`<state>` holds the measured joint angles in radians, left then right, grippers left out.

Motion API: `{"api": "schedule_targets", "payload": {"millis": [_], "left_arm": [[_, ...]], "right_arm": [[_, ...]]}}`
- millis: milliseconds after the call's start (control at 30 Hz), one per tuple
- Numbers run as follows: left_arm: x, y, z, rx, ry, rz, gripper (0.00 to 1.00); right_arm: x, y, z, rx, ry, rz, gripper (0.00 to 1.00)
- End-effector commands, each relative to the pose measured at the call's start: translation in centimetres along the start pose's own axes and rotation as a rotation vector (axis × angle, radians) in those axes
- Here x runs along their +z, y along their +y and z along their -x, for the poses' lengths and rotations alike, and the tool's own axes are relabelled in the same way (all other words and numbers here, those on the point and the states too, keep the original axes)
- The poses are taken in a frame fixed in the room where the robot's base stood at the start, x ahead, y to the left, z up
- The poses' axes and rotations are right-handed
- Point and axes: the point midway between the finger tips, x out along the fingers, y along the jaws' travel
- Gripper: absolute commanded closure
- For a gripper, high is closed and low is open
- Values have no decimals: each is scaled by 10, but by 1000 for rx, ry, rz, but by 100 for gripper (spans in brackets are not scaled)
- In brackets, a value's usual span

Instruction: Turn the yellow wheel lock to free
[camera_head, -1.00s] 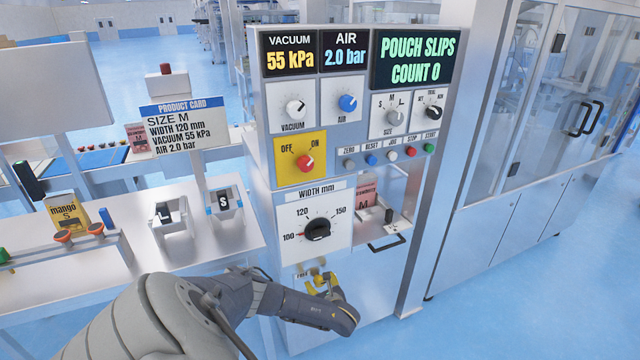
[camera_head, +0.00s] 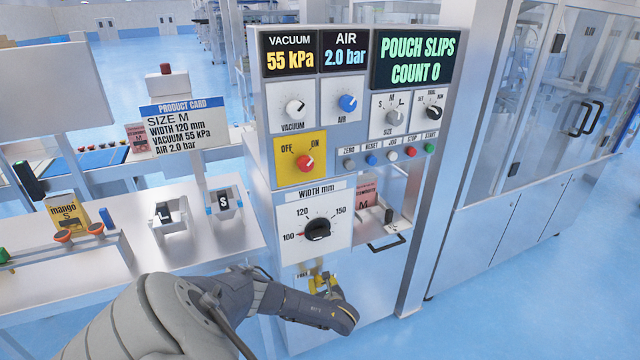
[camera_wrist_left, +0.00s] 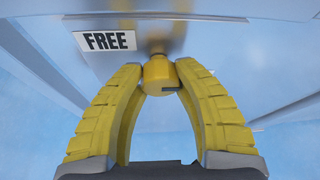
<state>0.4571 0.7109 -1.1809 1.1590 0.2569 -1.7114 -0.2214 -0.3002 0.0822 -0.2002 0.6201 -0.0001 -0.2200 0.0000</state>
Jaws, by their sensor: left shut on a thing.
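The yellow wheel lock (camera_wrist_left: 159,74) is a small yellow knob on the lower panel of the machine, below the width dial. In the left wrist view it sits between the tips of my yellow fingers. My left gripper (camera_head: 320,281) is shut on it, one finger on each side. In the head view the fingers largely hide the lock. A white FREE label (camera_wrist_left: 107,41) is on the panel up and left of the lock in the wrist view. My right gripper is not in view.
The black width dial (camera_head: 317,230) is just above the gripper, its pointer near 100. The table with the L and S bins (camera_head: 225,204) is to the left.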

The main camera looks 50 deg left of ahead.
Motion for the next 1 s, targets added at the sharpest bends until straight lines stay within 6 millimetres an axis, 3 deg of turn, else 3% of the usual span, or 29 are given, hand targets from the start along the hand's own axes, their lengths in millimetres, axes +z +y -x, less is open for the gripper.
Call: {"api": "schedule_targets", "payload": {"millis": [467,1000], "left_arm": [[-1,2,0,-33,0,85,98],[-2,4,0,-216,-11,527,98]], "right_arm": [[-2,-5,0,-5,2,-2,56],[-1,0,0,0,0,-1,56]]}}
